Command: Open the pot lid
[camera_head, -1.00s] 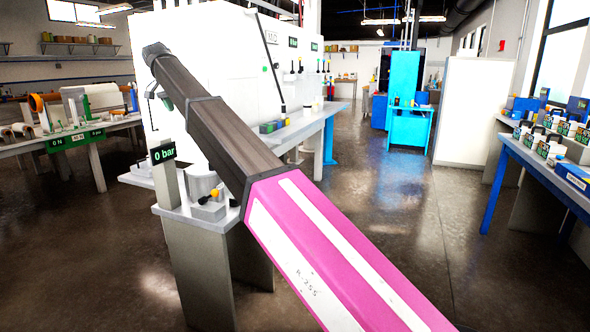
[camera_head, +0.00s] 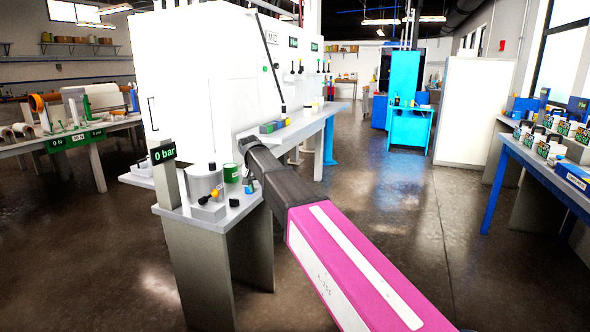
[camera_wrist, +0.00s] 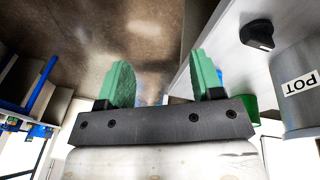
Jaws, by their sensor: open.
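The pot (camera_head: 205,186) is a grey cylinder on the end of a small bench in the head view. Its top looks covered, with a small dark knob (camera_head: 212,166) on it, but the lid's edge is too small to make out. In the wrist view the pot (camera_wrist: 292,75) is at the right edge, with an upside-down "POT" label; its top is not clear there. My gripper (camera_head: 249,187) is to the right of the pot and apart from it. In the wrist view its green fingers (camera_wrist: 160,82) are open with nothing between them.
A green cup (camera_head: 231,173) stands between the pot and my gripper. A yellow-handled valve (camera_head: 210,198) is in front of the pot, and a small black knob (camera_head: 234,202) is near the bench edge. A tall white cabinet (camera_head: 200,70) rises behind. Floor to the right is clear.

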